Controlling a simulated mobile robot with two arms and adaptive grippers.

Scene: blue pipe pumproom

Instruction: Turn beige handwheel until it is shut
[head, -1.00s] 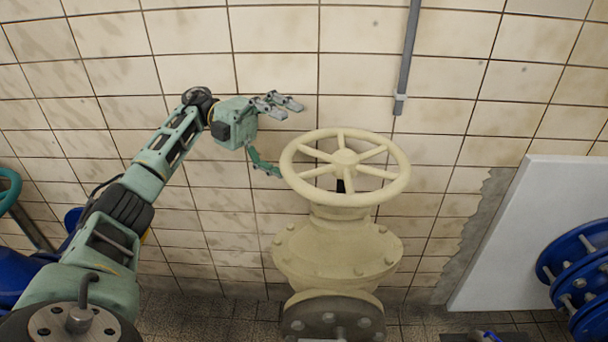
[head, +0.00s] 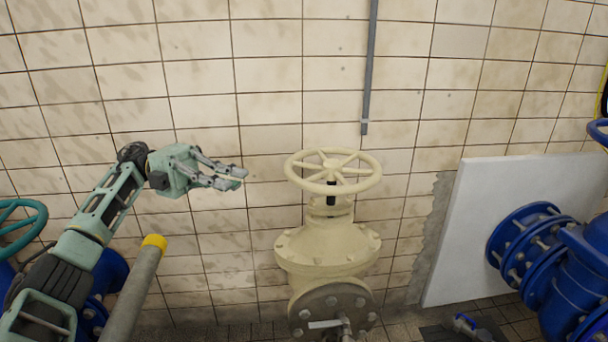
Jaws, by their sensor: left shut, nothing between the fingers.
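The beige handwheel (head: 332,164) is a spoked ring lying nearly flat on a dark stem, above the beige valve body (head: 328,250) in the middle of the head view. My left gripper (head: 238,178) is shut and empty, to the left of the wheel at about the height of its rim in the picture. A gap of wall shows between the fingertips and the rim, so they are apart. The fingers point right, toward the wheel. My right gripper is not in view.
A tiled wall stands behind the valve, with a grey conduit (head: 369,70) above. A grey pole with a yellow end (head: 137,290) and a teal handwheel (head: 20,226) are at left. A white panel (head: 480,230) and blue flanged pipes (head: 530,245) are at right.

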